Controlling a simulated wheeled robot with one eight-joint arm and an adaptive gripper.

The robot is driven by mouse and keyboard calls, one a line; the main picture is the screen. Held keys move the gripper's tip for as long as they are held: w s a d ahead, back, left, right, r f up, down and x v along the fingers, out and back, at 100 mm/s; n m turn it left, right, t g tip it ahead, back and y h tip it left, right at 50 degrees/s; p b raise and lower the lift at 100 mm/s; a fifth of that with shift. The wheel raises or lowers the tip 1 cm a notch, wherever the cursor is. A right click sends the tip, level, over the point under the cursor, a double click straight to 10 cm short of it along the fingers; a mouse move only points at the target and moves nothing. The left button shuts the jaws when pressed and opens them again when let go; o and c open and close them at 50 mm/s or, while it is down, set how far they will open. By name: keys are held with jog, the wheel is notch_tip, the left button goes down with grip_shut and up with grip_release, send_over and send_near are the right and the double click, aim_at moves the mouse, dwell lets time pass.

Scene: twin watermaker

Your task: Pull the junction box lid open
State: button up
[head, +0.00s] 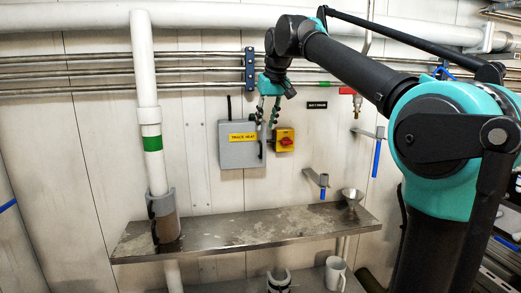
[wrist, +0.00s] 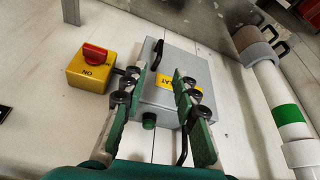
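The junction box (head: 240,157) is a grey wall box with a yellow TRACE HEAT label (head: 242,137). Its lid looks closed. In the wrist view the box (wrist: 205,72) appears turned over, its label partly hidden by a finger. A black handle (wrist: 157,52) stands at the lid edge, which is the right edge in the head view. My gripper (head: 267,121) points down in front of the box's upper right. In the wrist view my gripper (wrist: 161,80) is open and empty, its green-padded fingers apart. The handle shows between and beyond the fingertips; contact cannot be told.
A yellow switch box with a red knob (head: 284,140) sits close right of the junction box. A steel shelf (head: 240,228) runs below, with a funnel (head: 352,195) on it. A white pipe (head: 146,80) stands left. Horizontal pipes (head: 190,72) cross the wall above.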

aim_at(261, 146)
jog(key=x, duration=1.1)
jog(key=shift+f, duration=0.2)
grip_shut()
jog(key=shift+d, duration=0.1)
